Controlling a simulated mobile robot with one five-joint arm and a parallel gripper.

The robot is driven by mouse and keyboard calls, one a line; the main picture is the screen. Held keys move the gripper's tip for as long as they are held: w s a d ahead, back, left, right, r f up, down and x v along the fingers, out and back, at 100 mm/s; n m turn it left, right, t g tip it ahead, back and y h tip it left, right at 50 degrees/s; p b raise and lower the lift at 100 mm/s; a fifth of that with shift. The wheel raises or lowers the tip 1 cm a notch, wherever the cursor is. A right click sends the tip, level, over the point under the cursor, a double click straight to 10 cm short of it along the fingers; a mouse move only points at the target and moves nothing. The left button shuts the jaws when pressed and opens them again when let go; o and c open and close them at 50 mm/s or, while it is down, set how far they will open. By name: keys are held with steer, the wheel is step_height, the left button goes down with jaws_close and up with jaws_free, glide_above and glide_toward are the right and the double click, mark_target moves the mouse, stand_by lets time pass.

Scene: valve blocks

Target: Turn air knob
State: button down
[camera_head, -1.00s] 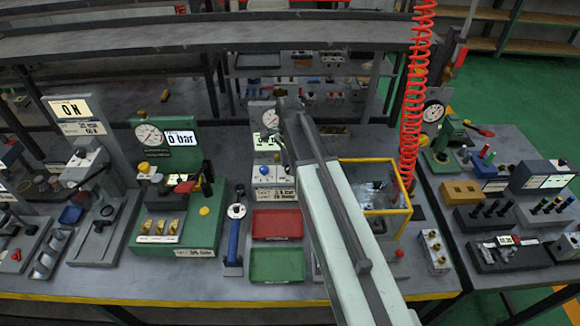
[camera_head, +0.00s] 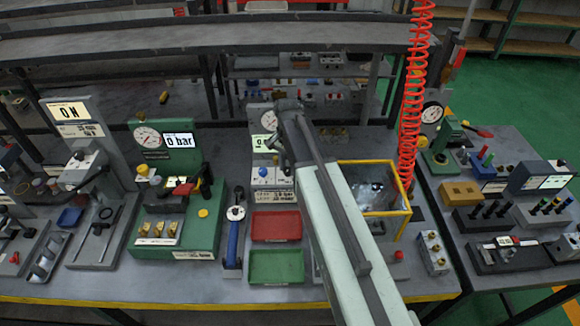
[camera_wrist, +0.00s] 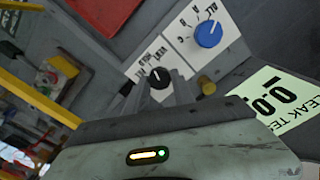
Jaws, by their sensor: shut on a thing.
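A small black knob (camera_wrist: 159,78) with a white mark sits on a white labelled plate in the wrist view. My gripper (camera_wrist: 160,88) is shut on this black knob, one finger on each side. A larger blue knob (camera_wrist: 208,33) stands on a neighbouring white plate, apart from the fingers. In the head view the blue knob (camera_head: 263,172) shows on the leak test station, and my arm hides the black knob. The printed labels are too small to read fully, so I cannot tell which knob is marked air.
A leak test display (camera_wrist: 272,102) is close to the right of my gripper. A red tray (camera_head: 276,226) and a green tray (camera_head: 276,266) lie in front of the station. A yellow-framed box (camera_head: 372,187) and a red coiled hose (camera_head: 411,110) stand to the right.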

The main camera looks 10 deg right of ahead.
steer(key=n, duration=0.6)
steer(key=shift+s+a+n, duration=0.1)
steer(key=shift+s+n, duration=0.05)
steer(key=shift+n, duration=0.15)
steer(key=n, duration=0.6)
stand_by(0.4)
steer(key=c, duration=1.1)
jaws_free()
steer(key=shift+o, duration=0.2)
steer(key=shift+r, duration=0.1)
